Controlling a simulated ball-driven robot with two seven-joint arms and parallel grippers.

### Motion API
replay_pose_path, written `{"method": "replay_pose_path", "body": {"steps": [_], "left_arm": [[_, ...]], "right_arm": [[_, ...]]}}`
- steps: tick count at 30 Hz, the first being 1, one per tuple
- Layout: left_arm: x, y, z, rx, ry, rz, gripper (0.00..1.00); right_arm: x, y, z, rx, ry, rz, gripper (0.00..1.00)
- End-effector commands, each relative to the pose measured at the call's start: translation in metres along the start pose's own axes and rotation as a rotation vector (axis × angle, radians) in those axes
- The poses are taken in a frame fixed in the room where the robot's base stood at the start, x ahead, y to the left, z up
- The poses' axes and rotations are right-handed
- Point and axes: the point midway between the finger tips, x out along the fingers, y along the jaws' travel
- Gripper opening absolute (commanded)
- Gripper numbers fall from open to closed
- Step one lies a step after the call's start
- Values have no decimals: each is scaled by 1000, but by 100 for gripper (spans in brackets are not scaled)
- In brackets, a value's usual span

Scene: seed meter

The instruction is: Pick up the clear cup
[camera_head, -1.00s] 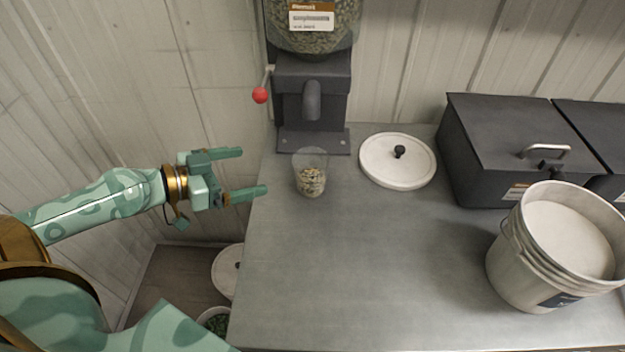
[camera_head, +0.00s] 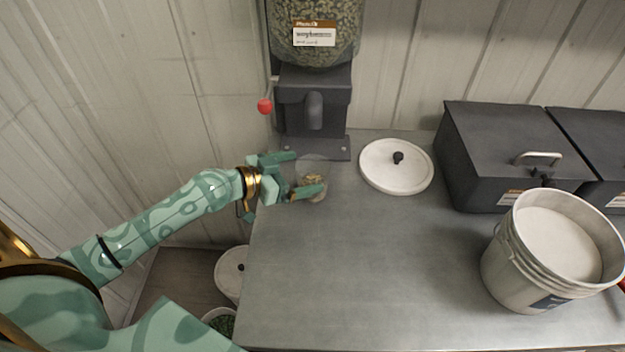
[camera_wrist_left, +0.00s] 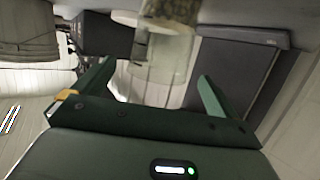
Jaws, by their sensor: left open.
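The clear cup (camera_head: 316,169), holding a layer of pale seeds, stands on the grey metal table (camera_head: 350,270) in front of the dispenser. My left gripper (camera_head: 308,173) is open, its two green fingers reaching to the cup from the left; the near finger covers part of the cup's lower side. In the left wrist view the cup (camera_wrist_left: 160,72) shows between the open fingers (camera_wrist_left: 155,88). I cannot tell whether either finger touches it. My right gripper is not in view.
The dark dispenser (camera_head: 335,95) with a red-knobbed lever (camera_head: 265,106) stands behind the cup. A white lid (camera_head: 390,178) lies to the cup's right. Dark lidded bins (camera_head: 490,150) and a white bucket (camera_head: 500,270) are farther right. The table's front middle is clear.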

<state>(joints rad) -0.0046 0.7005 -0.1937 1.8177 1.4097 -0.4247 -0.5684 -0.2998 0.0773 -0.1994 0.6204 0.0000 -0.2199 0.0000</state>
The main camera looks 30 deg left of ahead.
Motion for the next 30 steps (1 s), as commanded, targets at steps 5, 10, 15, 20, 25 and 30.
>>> {"method": "replay_pose_path", "body": {"steps": [5, 10, 15, 20, 25, 30], "left_arm": [[31, 2, -1, -3, 3, 0, 97], [43, 2, 0, -1, 0, 1, 97], [42, 2, 0, -1, 0, 1, 97], [42, 2, 0, -1, 0, 1, 55], [42, 2, 0, -1, 1, 1, 43], [42, 2, -1, 0, 1, 1, 43]], "right_arm": [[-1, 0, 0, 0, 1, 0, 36], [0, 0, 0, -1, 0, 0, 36], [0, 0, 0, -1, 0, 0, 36], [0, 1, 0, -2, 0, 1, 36], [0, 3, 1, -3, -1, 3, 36], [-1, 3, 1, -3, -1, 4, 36]]}}
